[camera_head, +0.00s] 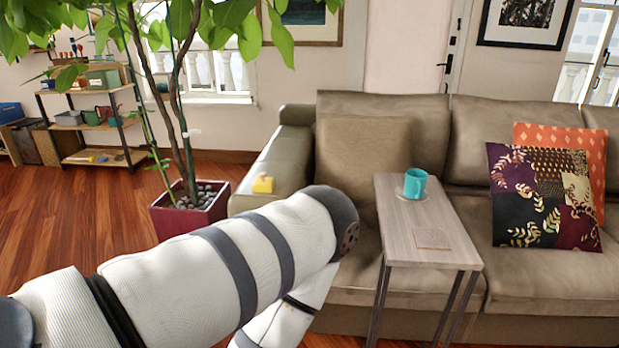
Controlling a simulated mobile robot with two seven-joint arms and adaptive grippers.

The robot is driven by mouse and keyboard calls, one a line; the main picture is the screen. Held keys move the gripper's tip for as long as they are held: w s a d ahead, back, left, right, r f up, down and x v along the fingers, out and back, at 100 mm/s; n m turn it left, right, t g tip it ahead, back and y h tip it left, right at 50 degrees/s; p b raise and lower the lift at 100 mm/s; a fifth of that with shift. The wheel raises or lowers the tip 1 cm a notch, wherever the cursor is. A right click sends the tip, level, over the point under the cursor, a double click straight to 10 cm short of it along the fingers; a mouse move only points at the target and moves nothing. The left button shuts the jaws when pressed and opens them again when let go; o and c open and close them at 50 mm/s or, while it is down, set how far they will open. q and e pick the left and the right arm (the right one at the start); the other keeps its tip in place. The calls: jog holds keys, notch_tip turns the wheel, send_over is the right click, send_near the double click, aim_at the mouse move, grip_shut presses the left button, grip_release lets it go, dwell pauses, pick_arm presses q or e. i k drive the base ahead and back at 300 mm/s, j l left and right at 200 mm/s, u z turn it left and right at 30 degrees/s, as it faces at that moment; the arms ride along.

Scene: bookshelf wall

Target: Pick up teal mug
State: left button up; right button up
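The teal mug (415,184) stands upright on a small pale saucer (402,194) near the far end of a narrow wooden side table (428,218). Its handle points to the left. My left arm comes in from the lower left and bends at an elbow in front of the sofa, left of the table. Its forearm runs back down behind the upper link, and the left gripper is out of the picture or hidden. My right arm and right gripper do not show.
A flat square coaster (432,239) lies on the table's near half. The table stands against a beige sofa (540,275) with cushions (545,195). A potted plant (190,215) stands further left.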

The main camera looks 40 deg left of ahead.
aim_at(415, 180)
jog(key=u, duration=0.65)
jog(key=i+j+z, duration=1)
jog(key=j, duration=0.3)
jog(key=k, duration=0.05)
